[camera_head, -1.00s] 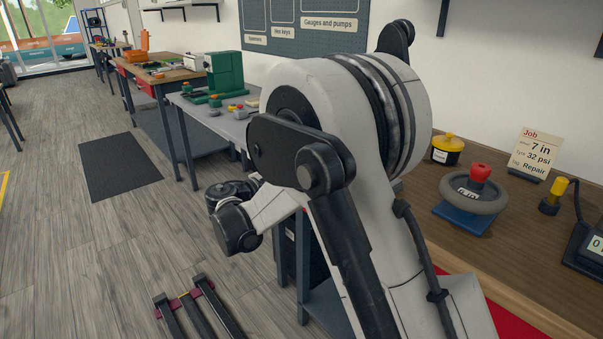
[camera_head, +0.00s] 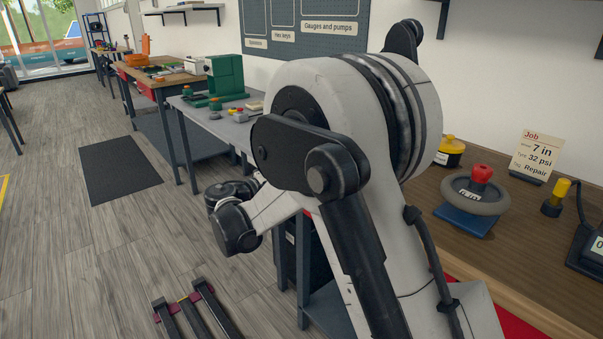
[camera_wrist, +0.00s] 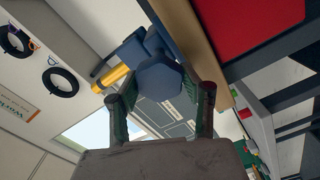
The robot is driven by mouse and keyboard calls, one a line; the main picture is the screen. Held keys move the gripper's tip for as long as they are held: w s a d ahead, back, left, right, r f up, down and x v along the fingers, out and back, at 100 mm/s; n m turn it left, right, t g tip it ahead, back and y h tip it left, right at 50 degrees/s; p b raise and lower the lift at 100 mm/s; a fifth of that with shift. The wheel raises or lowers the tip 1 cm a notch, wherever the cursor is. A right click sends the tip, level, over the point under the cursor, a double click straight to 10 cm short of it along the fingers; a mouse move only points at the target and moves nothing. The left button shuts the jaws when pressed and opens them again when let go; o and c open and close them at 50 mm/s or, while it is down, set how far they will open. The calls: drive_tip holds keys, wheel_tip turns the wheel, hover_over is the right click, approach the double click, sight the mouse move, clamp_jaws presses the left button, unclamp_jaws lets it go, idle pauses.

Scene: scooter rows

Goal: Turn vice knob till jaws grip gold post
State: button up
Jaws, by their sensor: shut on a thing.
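In the wrist view, the blue faceted vice knob (camera_wrist: 162,80) sits between the two fingers of my gripper (camera_wrist: 162,93). The fingers are closed on its sides. The blue vice (camera_wrist: 140,46) shows just behind the knob. The gold post (camera_wrist: 111,77) is at the left of the vice, close to its blue and dark parts. I cannot tell whether the jaws touch the post. In the head view, my own arm hides the gripper, and I cannot make out the vice, knob or post.
A wooden bench edge (camera_wrist: 205,42) and a red panel (camera_wrist: 252,25) lie beside the knob in the wrist view. In the head view, a small wheel on a blue stand (camera_head: 474,195), a yellow-topped jar (camera_head: 449,151) and a job card (camera_head: 536,156) stand on the right bench.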

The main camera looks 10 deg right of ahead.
drive_tip(key=m, duration=1.3)
drive_tip(key=shift+s+m+b, duration=0.15)
drive_tip(key=shift+m+b, duration=0.15)
drive_tip(key=shift+m, duration=0.1)
drive_tip(key=m, duration=0.7)
drive_tip(key=shift+s+d, duration=0.1)
drive_tip(key=shift+d, duration=0.05)
drive_tip(key=m, duration=0.6)
drive_tip(key=shift+m, duration=0.4)
drive_tip(key=shift+f+m, duration=0.1)
drive_tip(key=shift+m, duration=0.2)
drive_tip(key=o, duration=1.2)
drive_tip(key=shift+c, duration=0.2)
drive_tip(key=shift+s, duration=0.1)
drive_tip(key=v, duration=1.2)
